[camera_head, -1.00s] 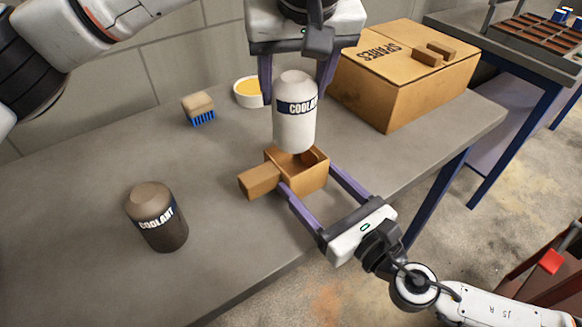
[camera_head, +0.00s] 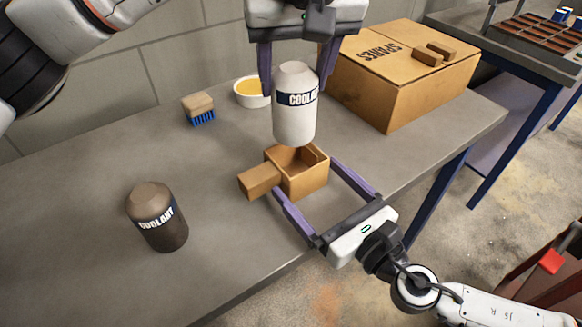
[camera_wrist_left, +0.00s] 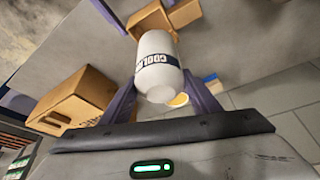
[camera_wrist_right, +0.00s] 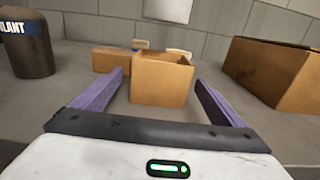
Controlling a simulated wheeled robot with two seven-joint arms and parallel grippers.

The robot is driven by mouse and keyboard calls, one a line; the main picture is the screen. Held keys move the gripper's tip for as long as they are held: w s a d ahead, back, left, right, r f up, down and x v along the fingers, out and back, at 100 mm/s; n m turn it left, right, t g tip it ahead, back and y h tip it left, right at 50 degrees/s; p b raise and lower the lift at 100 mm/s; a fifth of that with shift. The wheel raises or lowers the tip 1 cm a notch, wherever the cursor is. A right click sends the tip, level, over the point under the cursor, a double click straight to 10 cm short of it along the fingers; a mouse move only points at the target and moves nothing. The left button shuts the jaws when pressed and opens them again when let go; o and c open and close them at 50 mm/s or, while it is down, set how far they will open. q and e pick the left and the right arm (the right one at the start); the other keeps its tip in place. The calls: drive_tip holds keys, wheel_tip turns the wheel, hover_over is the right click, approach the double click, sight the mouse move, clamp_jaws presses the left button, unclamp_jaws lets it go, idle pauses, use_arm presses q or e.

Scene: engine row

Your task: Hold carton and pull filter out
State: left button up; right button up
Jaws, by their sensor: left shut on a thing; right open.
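The small open carton (camera_head: 304,180) stands on the bench with a flap out to its left; it also shows in the right wrist view (camera_wrist_right: 162,82). Its visible inside looks empty. A white cylinder labelled COOLANT (camera_head: 294,112), seemingly the filter, is upright above the carton. My left gripper (camera_head: 294,88) is shut on it, one finger on each side; it also shows in the left wrist view (camera_wrist_left: 157,65). My right gripper (camera_head: 322,190) is open, its fingers on either side of the carton with gaps, apart from its walls.
A brush (camera_head: 199,108) and a bowl with yellow contents (camera_head: 250,92) are behind. A large SPARES box (camera_head: 400,80) stands at the back right. The bench's left middle is clear.

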drive_tip(key=v, duration=1.1)
drive_tip(key=shift+s+d, duration=0.2)
drive_tip(key=shift+s, duration=0.1)
